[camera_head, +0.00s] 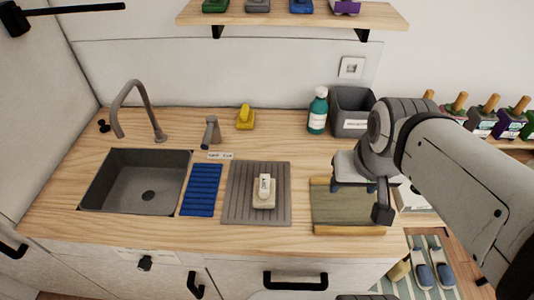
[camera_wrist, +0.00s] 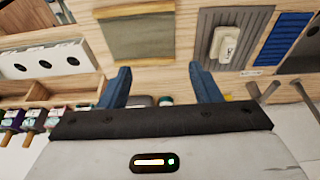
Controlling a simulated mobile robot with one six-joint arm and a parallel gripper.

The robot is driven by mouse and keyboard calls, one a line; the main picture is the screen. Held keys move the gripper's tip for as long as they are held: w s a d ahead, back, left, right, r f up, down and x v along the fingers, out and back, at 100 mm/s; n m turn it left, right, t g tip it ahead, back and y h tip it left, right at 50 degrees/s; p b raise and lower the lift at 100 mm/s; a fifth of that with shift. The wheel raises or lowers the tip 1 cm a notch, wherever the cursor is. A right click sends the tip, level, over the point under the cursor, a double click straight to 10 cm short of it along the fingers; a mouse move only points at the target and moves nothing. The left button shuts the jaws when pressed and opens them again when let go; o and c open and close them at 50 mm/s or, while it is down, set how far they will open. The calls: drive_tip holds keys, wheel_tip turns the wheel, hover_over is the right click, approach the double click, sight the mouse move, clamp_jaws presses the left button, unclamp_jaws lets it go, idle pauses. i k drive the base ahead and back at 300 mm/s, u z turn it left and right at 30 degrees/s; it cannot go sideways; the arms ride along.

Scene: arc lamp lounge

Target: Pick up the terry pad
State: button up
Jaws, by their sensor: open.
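A cream block-shaped pad with a white grip on top (camera_head: 264,192), which I take to be the terry pad, lies on a grey ribbed mat (camera_head: 241,211) right of the sink. The pad also shows in the wrist view (camera_wrist: 224,43), on the same mat. In the wrist view my gripper (camera_wrist: 161,85) is open, its two blue fingers apart with nothing held between them. In the head view my gripper (camera_head: 368,187) is above an olive-grey board with wooden edges (camera_head: 345,211), well to the right of the pad. My arm partly hides the board.
A dark sink (camera_head: 125,182) with a tap (camera_head: 135,105) is at left, beside a blue ribbed mat (camera_head: 202,190). A yellow tool (camera_head: 245,119), teal bottle (camera_head: 318,110) and grey bin (camera_head: 350,108) stand at the back. A shelf (camera_head: 285,18) hangs above. Counter between mat and board is bare.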

sight(264, 198)
drive_tip(key=u, duration=0.1)
drive_tip(key=k, duration=0.5)
drive_tip(key=z, duration=1.9)
drive_tip(key=k, duration=0.85)
drive_tip(key=u, duration=1.7)
drive_tip(key=i, duration=1.05)
drive_tip(key=u, duration=0.1)
